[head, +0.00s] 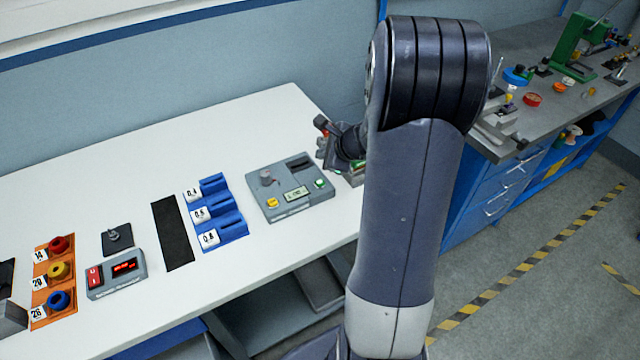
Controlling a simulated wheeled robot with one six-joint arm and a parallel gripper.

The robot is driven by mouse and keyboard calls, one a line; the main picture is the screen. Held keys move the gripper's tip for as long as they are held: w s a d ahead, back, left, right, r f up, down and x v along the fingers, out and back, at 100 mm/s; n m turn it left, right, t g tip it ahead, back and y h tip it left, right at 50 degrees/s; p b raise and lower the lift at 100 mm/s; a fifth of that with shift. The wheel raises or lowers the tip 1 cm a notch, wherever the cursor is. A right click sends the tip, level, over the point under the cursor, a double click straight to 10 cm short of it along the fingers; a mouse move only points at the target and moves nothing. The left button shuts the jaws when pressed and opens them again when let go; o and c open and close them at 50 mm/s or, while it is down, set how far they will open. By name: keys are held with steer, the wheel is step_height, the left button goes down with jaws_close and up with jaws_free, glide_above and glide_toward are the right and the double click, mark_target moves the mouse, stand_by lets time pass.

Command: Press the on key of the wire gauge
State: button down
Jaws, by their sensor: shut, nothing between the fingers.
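A grey box (290,188) on the white bench has a small display, a yellow key (272,203), a green key (319,183), a grey knob and a dark slot; it looks like the wire gauge, but I cannot read a name on it. My gripper (329,152) is at the box's far right, partly hidden by my own arm. It is shut and empty, and appears apart from the keys. Something with a green light (338,172) sits under my wrist, mostly hidden by my arm.
Blue holders (222,222) labelled 0.4, 0.6 and 0.8 stand left of the box. A grey workbench (545,110) is at the right.

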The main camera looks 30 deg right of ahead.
steer(key=b, duration=0.4)
glide_above(323, 184)
step_height(323, 184, down, 6)
steer(key=shift+r, duration=0.25)
steer(key=shift+f+b, duration=0.9)
stand_by(0.8)
steer(key=shift+f+b, duration=0.4)
steer(key=shift+b, duration=0.15)
steer(key=shift+f+b, duration=0.45)
steer(key=shift+b, duration=0.05)
stand_by(0.4)
steer(key=shift+r, duration=0.15)
steer(key=shift+r+p, duration=0.7)
steer(key=shift+r, duration=0.05)
